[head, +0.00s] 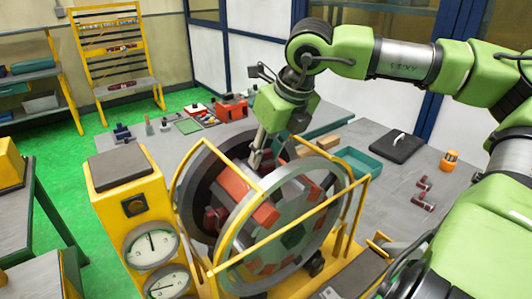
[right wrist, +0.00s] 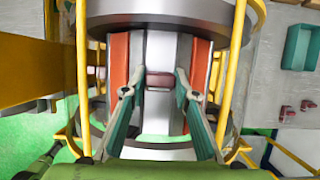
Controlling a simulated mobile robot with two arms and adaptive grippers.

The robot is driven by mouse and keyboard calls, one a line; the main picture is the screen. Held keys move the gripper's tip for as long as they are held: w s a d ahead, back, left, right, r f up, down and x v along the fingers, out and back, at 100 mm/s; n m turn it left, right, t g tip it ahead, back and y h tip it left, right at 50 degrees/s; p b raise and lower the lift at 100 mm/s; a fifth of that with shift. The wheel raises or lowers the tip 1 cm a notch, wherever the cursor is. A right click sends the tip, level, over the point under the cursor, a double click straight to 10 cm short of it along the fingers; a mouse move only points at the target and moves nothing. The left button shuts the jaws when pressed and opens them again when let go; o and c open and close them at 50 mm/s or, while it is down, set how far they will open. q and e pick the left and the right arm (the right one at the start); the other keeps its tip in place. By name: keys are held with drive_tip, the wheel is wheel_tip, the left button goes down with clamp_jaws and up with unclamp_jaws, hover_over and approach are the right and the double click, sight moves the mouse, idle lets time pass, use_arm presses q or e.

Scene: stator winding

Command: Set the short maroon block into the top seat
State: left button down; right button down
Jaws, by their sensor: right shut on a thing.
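My right gripper (head: 258,152) reaches down from above at the top of the large stator ring (head: 290,192). In the right wrist view its two fingers (right wrist: 155,85) are shut on a short maroon block (right wrist: 159,83) between their tips. The block is over the pale top seat (right wrist: 158,52), which lies between two orange-red strips (right wrist: 119,62). I cannot tell whether the block touches the seat. In the head view the block is hidden by the fingers and ring. My left gripper is not in view.
A yellow frame (head: 313,219) surrounds the ring, with bars close to my right gripper. A yellow gauge box (head: 124,180) stands to the left. On the grey table (head: 378,203) are maroon pieces (head: 423,202), a black case (head: 397,146) and a teal tray (head: 353,163).

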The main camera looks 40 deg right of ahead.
drive_tip(key=shift+f+b, duration=0.3)
drive_tip(key=shift+b, duration=0.2)
idle(0.5)
drive_tip(key=c, duration=1.5)
unclamp_jaws()
drive_tip(key=v, duration=1.2)
